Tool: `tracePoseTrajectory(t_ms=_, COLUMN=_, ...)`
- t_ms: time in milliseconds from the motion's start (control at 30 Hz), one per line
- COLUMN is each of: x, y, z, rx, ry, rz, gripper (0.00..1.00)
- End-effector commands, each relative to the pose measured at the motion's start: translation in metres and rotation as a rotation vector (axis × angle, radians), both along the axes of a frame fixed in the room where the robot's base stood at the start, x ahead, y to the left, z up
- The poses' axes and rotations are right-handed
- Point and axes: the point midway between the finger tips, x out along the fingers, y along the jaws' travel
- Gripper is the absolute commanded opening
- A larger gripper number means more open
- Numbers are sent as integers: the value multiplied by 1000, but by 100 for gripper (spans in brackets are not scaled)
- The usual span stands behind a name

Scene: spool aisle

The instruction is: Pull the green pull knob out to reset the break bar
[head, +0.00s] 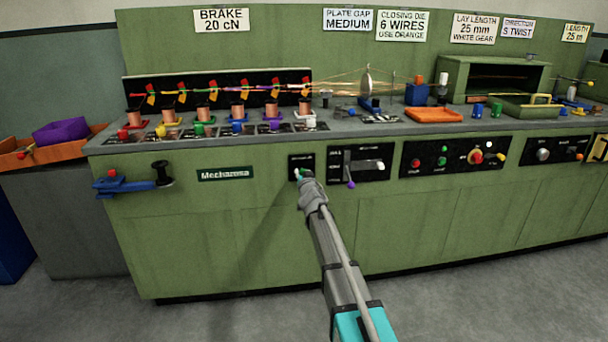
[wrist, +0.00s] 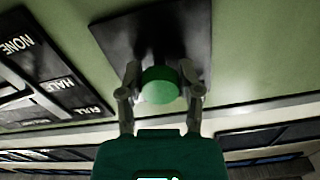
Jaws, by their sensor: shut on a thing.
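The green pull knob (wrist: 158,86) sits in front of a small black square plate (wrist: 115,32) on the machine's green front panel. My gripper (wrist: 160,82) has one finger on each side of the knob and is shut on it. In the head view my gripper (head: 301,176) reaches the same black plate (head: 296,160), and the knob is mostly hidden there. The break bar cannot be made out for sure in either view.
Right of the plate is a black lever panel (head: 345,154) with a purple-tipped lever (head: 351,184). In the wrist view this panel (wrist: 35,75) reads NONE, HALF, FULL. Further right is a button panel (head: 412,162). A blue bracket (head: 115,184) juts out at left. The floor in front is clear.

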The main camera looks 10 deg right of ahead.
Motion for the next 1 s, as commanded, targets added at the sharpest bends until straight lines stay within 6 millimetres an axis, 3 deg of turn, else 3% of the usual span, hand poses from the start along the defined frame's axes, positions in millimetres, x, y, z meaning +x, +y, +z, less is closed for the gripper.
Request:
tracePoseTrajectory(t_ms=33, x=0, y=0, z=0, rx=0, ry=0, rz=0, gripper=10)
tracePoseTrajectory(t_ms=100, x=0, y=0, z=0, rx=0, ry=0, rz=0, gripper=0)
tracePoseTrajectory(t_ms=267, x=-1, y=0, z=0, rx=0, ry=0, rz=-1, gripper=0)
tracePoseTrajectory(t_ms=600, x=-34, y=0, z=0, rx=0, ry=0, rz=-1, gripper=0)
tracePoseTrajectory(t_ms=900, x=-36, y=-1, z=-1, rx=0, ry=1, rz=-2, gripper=0)
tracePoseTrajectory(t_ms=933, x=-36, y=-1, z=-1, rx=0, ry=1, rz=-2, gripper=47)
tracePoseTrajectory(t_ms=1000, x=-36, y=-1, z=-1, rx=0, ry=1, rz=-2, gripper=60)
